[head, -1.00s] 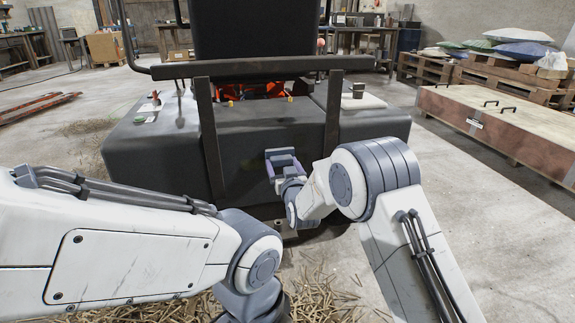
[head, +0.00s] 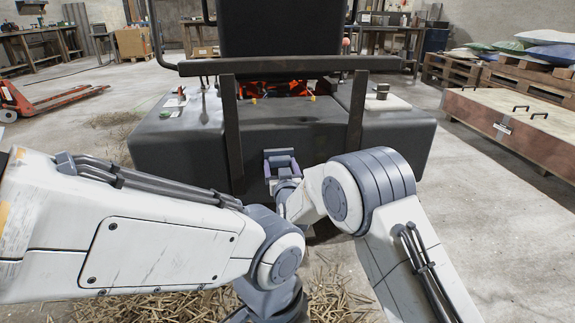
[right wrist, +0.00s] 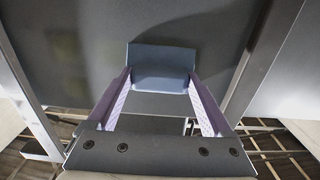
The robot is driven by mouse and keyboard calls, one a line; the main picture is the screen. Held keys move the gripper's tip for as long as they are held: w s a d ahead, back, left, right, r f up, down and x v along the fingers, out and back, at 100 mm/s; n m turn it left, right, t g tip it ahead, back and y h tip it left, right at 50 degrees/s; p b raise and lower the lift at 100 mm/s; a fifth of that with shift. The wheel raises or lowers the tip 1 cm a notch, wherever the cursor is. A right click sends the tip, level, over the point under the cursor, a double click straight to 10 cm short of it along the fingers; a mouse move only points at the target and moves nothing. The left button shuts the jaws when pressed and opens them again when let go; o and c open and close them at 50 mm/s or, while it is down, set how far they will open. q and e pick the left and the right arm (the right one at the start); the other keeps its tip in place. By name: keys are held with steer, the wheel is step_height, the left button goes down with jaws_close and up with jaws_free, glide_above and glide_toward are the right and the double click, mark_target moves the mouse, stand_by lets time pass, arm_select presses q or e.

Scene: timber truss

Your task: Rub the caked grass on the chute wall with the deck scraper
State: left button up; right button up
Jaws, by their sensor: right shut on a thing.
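My right gripper (head: 282,163) is up against the dark grey rear face of the machine, between two dark uprights. In the right wrist view its purple-padded fingers (right wrist: 160,78) are shut on a blue-grey block, the deck scraper (right wrist: 162,58). The scraper is at or very close to the dark grey wall (right wrist: 205,28); I cannot tell whether they touch. Faint greenish smudges, perhaps the caked grass (right wrist: 66,42), show on the wall to the left of the scraper. My left arm reaches in from the left; its gripper does not show.
A dark crossbar (head: 285,66) runs above the right gripper. Loose straw (head: 335,298) lies on the floor below. A long wooden box (head: 515,130) stands at the right, with pallets and sacks behind. A red pallet jack (head: 50,102) is at the left.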

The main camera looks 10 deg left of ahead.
steer(key=shift+s+a+r, duration=0.1)
steer(key=shift+s+a, duration=0.1)
steer(key=shift+a, duration=0.45)
steer(key=shift+s+a, duration=0.25)
steer(key=shift+a, duration=0.4)
steer(key=shift+s+a+r, duration=0.1)
steer(key=shift+s+a, duration=0.1)
steer(key=shift+a, duration=0.45)
steer(key=shift+w, duration=0.2)
steer(key=shift+c, duration=0.7)
steer(key=shift+w+d+f, duration=0.1)
steer(key=shift+w+d, duration=0.15)
steer(key=shift+d, duration=0.7)
steer(key=shift+w+d, duration=0.2)
steer(key=shift+d, duration=0.7)
steer(key=shift+w+d+b, duration=0.2)
steer(key=shift+w+d, duration=0.55)
steer(key=shift+d, duration=1.5)
steer(key=shift+w+d+b, duration=0.2)
steer(key=shift+w+d, duration=0.55)
steer(key=shift+d, duration=1.55)
steer(key=shift+w+d+b, duration=0.2)
steer(key=shift+w+d, duration=0.55)
steer(key=shift+d, duration=1.5)
steer(key=shift+s, duration=0.1)
steer(key=shift+v, duration=2.95)
